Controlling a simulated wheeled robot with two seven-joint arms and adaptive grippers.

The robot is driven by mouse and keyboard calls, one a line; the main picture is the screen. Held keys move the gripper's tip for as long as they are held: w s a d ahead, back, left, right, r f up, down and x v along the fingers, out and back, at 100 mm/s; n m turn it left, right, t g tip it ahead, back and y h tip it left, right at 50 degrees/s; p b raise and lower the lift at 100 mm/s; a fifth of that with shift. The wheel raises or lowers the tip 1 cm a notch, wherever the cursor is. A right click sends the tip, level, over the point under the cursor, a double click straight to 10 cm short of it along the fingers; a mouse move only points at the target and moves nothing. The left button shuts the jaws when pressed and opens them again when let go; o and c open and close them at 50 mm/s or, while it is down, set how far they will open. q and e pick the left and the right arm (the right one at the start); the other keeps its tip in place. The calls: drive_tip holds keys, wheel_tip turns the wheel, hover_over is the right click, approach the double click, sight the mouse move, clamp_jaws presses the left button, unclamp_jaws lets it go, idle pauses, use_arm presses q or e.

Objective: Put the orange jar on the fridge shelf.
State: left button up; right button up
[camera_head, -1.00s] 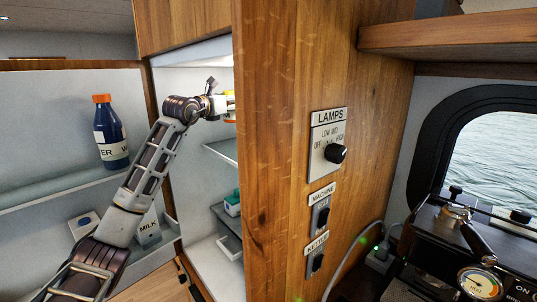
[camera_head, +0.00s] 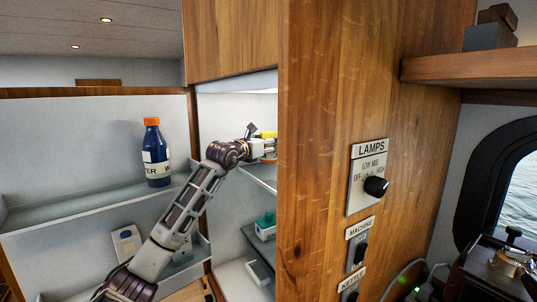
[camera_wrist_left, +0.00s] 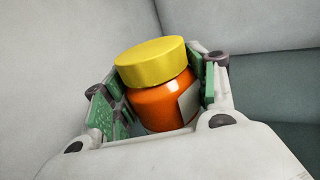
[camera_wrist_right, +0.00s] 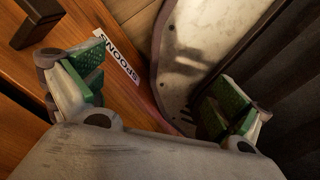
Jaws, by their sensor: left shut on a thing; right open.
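The orange jar (camera_wrist_left: 165,104) with its yellow lid stands slightly tilted between the green pads of my left gripper (camera_wrist_left: 157,93) in the left wrist view. That gripper is shut on it. In the head view the left gripper (camera_head: 262,148) reaches into the open fridge, and the jar (camera_head: 269,135) is partly hidden by the gripper and the wooden panel. They are just above the upper glass fridge shelf (camera_head: 262,175); I cannot tell whether the jar touches it. My right gripper (camera_wrist_right: 153,88) is open and empty, over a wooden front with a "SPOONS" label.
The wooden panel (camera_head: 330,120) with lamp and machine switches borders the fridge on the right. The open door holds a blue bottle (camera_head: 156,155) and a milk carton behind my arm. A green-lidded container (camera_head: 265,226) stands on a lower fridge shelf.

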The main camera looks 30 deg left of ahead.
sight(268, 154)
idle(0.3)
use_arm(q)
drive_tip(key=shift+f+p, duration=0.35)
drive_tip(key=shift+f, duration=1.6)
drive_tip(key=shift+f, duration=0.2)
drive_tip(key=o, duration=1.4)
drive_tip(key=shift+c, duration=0.2)
drive_tip(key=shift+s+r, duration=0.1)
